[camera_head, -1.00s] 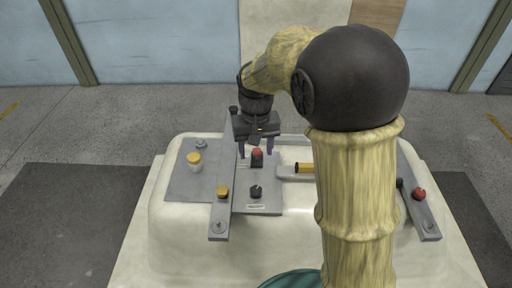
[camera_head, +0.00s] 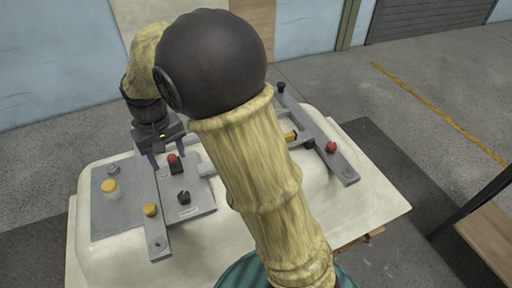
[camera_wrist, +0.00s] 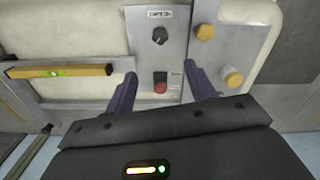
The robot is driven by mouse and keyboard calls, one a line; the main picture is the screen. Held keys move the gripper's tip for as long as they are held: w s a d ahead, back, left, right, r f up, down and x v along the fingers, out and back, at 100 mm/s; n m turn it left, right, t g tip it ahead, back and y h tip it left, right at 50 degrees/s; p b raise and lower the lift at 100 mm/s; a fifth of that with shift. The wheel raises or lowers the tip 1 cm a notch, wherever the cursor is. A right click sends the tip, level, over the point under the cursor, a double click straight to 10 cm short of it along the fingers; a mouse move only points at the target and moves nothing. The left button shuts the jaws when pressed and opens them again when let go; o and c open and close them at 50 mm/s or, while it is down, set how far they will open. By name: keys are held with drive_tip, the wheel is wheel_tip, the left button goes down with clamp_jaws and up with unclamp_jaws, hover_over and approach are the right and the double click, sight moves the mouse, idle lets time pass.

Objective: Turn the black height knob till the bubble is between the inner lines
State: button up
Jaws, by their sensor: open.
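A black knob (camera_head: 184,197) with a pale mark stands on a grey plate, near a small label; the wrist view shows it beyond the fingertips (camera_wrist: 160,35). A yellow spirit level (camera_wrist: 85,70) lies on a grey bar at the left of the wrist view. Its green vial (camera_wrist: 55,73) shows, but the bubble's place between the lines is too small to tell. My gripper (camera_head: 168,161) is open over the plate, its purple fingers (camera_wrist: 160,73) on either side of a red-topped knob (camera_wrist: 160,86) with a black base, with visible gaps. My arm hides part of the level in the head view.
Yellow knobs (camera_head: 109,186) (camera_head: 150,209) stand on the left plate and strip. Another red knob (camera_head: 331,147) is on the right strip. The cream tub shell (camera_head: 365,205) lies under the fixture.

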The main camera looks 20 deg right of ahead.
drive_tip(key=shift+d, duration=0.1)
drive_tip(key=s+d+f+m+t, duration=0.2)
drive_tip(key=s+d+f, duration=0.2)
drive_tip(key=s+d, duration=0.8)
drive_tip(key=shift+s+d+f+t, duration=0.15)
drive_tip(key=shift+s+d+t, duration=0.2)
drive_tip(key=shift+d, duration=0.9)
